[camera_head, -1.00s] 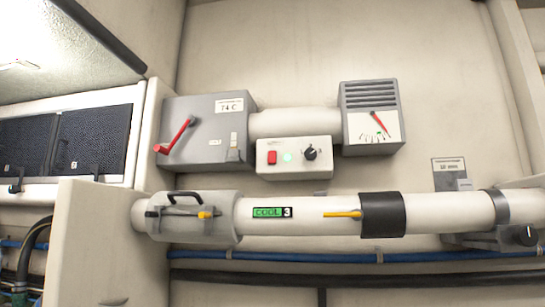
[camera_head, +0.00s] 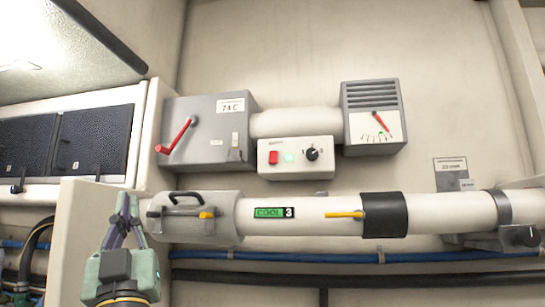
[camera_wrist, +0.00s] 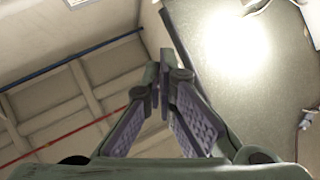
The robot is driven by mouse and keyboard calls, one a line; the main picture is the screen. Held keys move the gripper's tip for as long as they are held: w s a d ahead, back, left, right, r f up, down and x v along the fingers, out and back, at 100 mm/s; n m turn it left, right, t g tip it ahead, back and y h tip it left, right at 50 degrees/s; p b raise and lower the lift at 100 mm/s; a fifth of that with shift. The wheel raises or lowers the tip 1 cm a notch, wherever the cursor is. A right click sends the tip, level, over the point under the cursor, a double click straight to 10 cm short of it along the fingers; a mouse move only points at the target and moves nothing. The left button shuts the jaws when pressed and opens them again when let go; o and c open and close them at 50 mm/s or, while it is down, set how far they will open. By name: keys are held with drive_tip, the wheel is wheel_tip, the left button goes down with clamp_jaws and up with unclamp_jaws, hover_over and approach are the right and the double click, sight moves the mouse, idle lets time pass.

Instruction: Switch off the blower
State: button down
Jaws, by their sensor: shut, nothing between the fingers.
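The blower's white control box (camera_head: 295,158) is mounted on the wall in the head view. It bears a red rocker switch (camera_head: 273,158), a lit green lamp (camera_head: 290,157) and a black knob (camera_head: 312,154). Above it, a pale duct joins a grey box labelled 74 C (camera_head: 207,133) with a red lever (camera_head: 177,136) to a grey vented gauge (camera_head: 372,118) with a red needle. My gripper (camera_head: 128,197) is at the lower left, pointing up, shut and empty, left of and below the control box. In the wrist view my gripper (camera_wrist: 160,68) shows its fingers together.
A white pipe (camera_head: 320,215) runs across below the control box. It carries a clamped housing with a black handle (camera_head: 188,197), a green "COOL 3" display (camera_head: 273,212) and a yellow lever (camera_head: 344,214). A pale panel (camera_head: 78,230) stands behind my gripper.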

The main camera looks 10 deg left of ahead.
sight(273, 156)
drive_tip(key=w+d+r+m+t+h, duration=0.2)
drive_tip(key=w+d+r+m+h, duration=0.3)
drive_tip(key=w+d+m+h, duration=0.1)
drive_tip(key=w+d+r+m+t+h, duration=0.1)
drive_tip(key=w+d+r+m+h, duration=0.4)
drive_tip(key=w+d+h, duration=0.3)
drive_tip(key=d+h, duration=0.2)
drive_tip(key=h, duration=0.2)
drive_tip(key=shift+w+d+m+t+h, duration=0.4)
drive_tip(key=p+x, duration=0.2)
drive_tip(key=x, duration=0.2)
drive_tip(key=w+f+p+x, duration=0.1)
drive_tip(key=p+x, duration=0.1)
drive_tip(key=x, duration=0.2)
drive_tip(key=f+p+x, duration=0.1)
drive_tip(key=p+x, duration=0.2)
drive_tip(key=x, duration=0.1)
drive_tip(key=shift+w+a, duration=0.1)
drive_tip(key=shift+w, duration=0.55)
drive_tip(key=shift+f, duration=0.1)
